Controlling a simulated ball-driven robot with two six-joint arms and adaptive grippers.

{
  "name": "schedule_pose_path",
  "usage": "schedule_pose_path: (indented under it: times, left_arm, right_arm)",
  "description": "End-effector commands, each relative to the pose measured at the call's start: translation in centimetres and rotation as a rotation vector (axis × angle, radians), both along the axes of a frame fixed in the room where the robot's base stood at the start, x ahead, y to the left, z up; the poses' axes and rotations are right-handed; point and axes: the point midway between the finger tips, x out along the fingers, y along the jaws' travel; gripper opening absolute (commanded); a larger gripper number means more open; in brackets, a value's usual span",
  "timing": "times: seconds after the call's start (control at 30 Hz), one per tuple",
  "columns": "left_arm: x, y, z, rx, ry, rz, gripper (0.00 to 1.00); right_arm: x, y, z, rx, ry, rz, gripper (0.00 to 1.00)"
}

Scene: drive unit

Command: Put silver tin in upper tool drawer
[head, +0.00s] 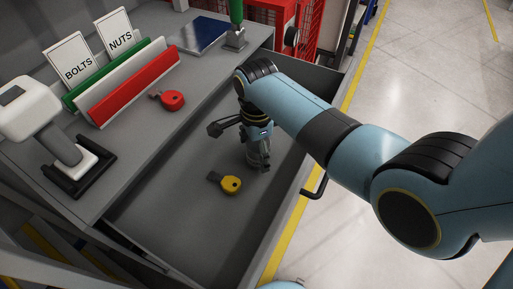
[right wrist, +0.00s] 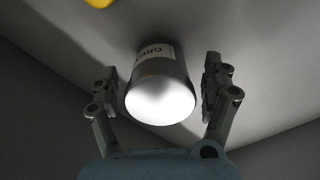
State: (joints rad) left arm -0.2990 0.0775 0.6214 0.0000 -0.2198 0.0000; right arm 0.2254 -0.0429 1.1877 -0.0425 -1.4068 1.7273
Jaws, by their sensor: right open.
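The silver tin (right wrist: 161,85) stands between the fingers of my right gripper in the right wrist view, with a pale label partly readable as "GRE". My right gripper (right wrist: 160,78) is open, with a finger on each side of the tin and a small gap showing on both sides. In the head view the tin (head: 252,154) is mostly hidden by my right gripper (head: 241,146). Both are inside the pulled-out upper tool drawer (head: 158,222), which has a grey floor. My left gripper is not in view.
On the worktop are a red tape measure (head: 172,100), red, white and green bins (head: 125,88) and a white device (head: 40,115). The drawer handle (head: 315,190) sticks out at the front. The drawer's near floor is clear.

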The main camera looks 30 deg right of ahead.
Motion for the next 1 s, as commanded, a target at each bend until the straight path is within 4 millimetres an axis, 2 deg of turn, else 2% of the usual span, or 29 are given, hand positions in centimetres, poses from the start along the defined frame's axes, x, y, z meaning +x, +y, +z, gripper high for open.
schedule_pose_path:
  times: [0.17, 0.27, 0.6, 0.7, 0.83, 1.0]
  left_arm:
    - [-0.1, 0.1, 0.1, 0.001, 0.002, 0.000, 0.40]
    - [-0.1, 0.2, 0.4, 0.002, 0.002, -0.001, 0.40]
    - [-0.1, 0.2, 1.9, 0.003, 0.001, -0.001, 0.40]
    - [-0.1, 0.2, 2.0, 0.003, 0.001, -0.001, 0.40]
    - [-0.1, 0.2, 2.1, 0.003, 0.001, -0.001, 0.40]
    - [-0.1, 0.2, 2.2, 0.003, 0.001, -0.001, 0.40]
  right_arm:
    - [0.0, 0.0, 0.3, 0.000, 0.000, 0.000, 0.82]
    - [0.1, 0.0, 1.4, 0.000, -0.002, 0.000, 0.82]
    - [0.1, 0.0, 8.9, 0.000, -0.004, 0.000, 0.82]
    - [0.1, 0.0, 10.5, 0.000, -0.002, 0.000, 0.82]
    - [0.1, 0.0, 11.8, 0.000, -0.002, 0.000, 0.82]
    - [0.0, 0.0, 12.3, 0.000, 0.001, 0.000, 0.82]
